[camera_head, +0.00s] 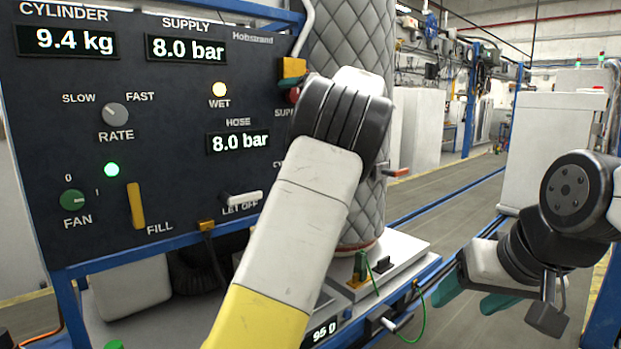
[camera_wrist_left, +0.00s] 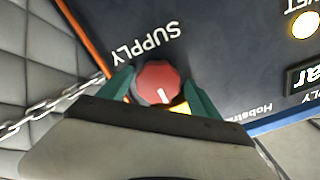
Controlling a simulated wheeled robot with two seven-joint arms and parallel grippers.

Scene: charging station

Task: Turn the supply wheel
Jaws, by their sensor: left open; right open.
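The supply wheel (camera_wrist_left: 159,82) is a red faceted knob with a white mark, under the SUPPLY label in the left wrist view. My left gripper (camera_wrist_left: 157,88) is open, with one green finger on each side of the wheel. I cannot tell whether the fingers touch it. My right gripper (camera_head: 467,294) is open and empty, low at the right, away from the panel.
The dark panel (camera_head: 180,110) reads SUPPLY 8.0 bar and HOSE 8.0 bar, with the WET lamp (camera_head: 219,89) lit. A quilted grey cylinder (camera_head: 345,45) stands right of it. A chain (camera_wrist_left: 50,109) hangs near the left finger.

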